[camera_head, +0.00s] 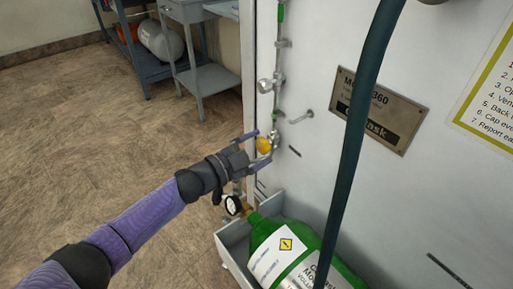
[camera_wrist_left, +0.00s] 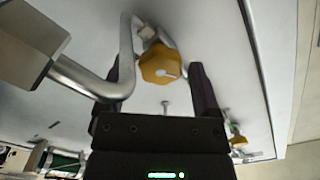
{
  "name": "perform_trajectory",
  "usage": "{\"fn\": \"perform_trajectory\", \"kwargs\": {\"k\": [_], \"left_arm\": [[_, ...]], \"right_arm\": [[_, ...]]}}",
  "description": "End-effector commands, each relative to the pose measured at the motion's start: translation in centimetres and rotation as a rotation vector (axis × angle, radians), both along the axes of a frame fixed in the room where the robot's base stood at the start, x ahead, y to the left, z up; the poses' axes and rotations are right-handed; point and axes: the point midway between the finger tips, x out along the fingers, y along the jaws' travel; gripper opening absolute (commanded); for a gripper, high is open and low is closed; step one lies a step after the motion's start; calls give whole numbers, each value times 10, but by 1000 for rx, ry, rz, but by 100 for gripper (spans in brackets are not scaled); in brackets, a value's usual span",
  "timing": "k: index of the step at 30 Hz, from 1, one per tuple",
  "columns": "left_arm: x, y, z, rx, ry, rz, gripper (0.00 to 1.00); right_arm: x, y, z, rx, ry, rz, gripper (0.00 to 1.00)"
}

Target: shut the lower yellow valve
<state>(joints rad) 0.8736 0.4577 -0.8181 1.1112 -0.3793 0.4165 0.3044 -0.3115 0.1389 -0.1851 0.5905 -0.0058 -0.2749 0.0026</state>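A yellow valve knob (camera_head: 263,145) sits low on the thin pipe line along the left edge of the white panel. My left gripper (camera_head: 261,148) is at this knob, with its fingers apart, one above and one below it in the head view. In the left wrist view the knob (camera_wrist_left: 160,65) shows as a yellow, many-sided cap beyond and between the two open fingers. I cannot tell whether either finger touches it. A second, smaller yellow part (camera_wrist_left: 238,140) shows at the lower right of the wrist view. My right gripper is not in view.
A dark hose (camera_head: 362,110) crosses in front of the panel. A grey metal pipe (camera_wrist_left: 85,80) bends close by the knob. Floor at left is clear.

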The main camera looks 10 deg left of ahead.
Motion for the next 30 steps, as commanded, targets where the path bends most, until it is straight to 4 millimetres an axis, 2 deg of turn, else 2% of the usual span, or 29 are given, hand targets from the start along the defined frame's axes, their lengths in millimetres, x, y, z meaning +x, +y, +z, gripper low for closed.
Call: {"fn": "perform_trajectory", "kwargs": {"k": [11, 21, 25, 30], "left_arm": [[-4, 4, 2, -1, -1, 1, 92], [-55, 56, 5, 0, 0, 1, 92], [-67, 67, 3, 0, -1, 1, 92], [-70, 71, 0, 0, 0, 0, 92]], "right_arm": [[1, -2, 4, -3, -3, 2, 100], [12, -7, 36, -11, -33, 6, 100], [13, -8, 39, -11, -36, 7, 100], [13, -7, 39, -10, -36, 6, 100]]}}
